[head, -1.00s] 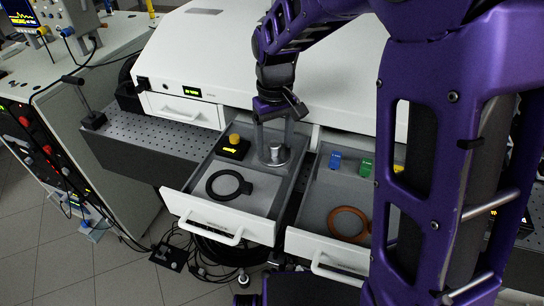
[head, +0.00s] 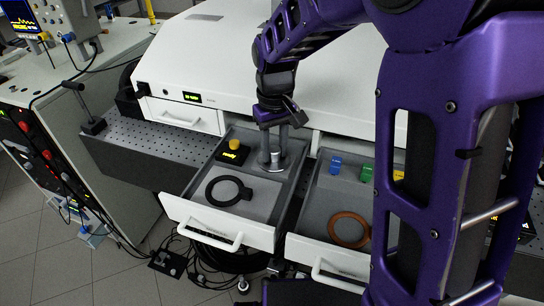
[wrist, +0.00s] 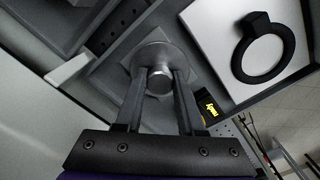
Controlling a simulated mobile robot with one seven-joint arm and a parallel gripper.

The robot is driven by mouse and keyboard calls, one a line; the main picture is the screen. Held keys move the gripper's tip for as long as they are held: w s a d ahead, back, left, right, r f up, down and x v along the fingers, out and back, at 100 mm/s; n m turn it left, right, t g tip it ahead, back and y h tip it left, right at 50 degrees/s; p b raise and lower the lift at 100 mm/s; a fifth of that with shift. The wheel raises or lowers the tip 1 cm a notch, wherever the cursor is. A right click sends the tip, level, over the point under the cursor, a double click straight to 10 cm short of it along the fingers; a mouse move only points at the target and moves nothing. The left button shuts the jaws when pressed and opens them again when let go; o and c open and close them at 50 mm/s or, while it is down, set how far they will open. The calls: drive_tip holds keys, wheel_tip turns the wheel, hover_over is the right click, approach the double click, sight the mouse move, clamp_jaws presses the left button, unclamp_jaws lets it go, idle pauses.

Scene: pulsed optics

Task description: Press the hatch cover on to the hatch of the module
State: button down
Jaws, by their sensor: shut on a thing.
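The hatch cover, a grey metal disc with a round knob (wrist: 158,82), is at the back right of the open left drawer. My gripper (head: 271,158) reaches down from above, its two fingers shut on the knob; the wrist view shows a fingertip on each side (wrist: 160,73). The disc looks flat and close to the drawer floor. The hatch under it is hidden, so I cannot tell whether the cover is seated. A small black box (head: 232,156) with a yellow knob and a lit yellow "ready" label stands to its left.
A black ring with a tab (head: 228,190) lies on a pale plate at the drawer's front. The right drawer (head: 326,253) is open, holding an orange ring (head: 348,229) and small blue, green and yellow pieces. Drawer walls stand close around my gripper. The white housing (head: 215,65) is behind.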

sight(275, 149)
drive_tip(key=shift+r, duration=0.15)
drive_tip(key=shift+r+p, duration=1.5)
drive_tip(key=shift+r, duration=0.15)
drive_tip(key=shift+r+p, duration=0.3)
drive_tip(key=shift+r, duration=0.95)
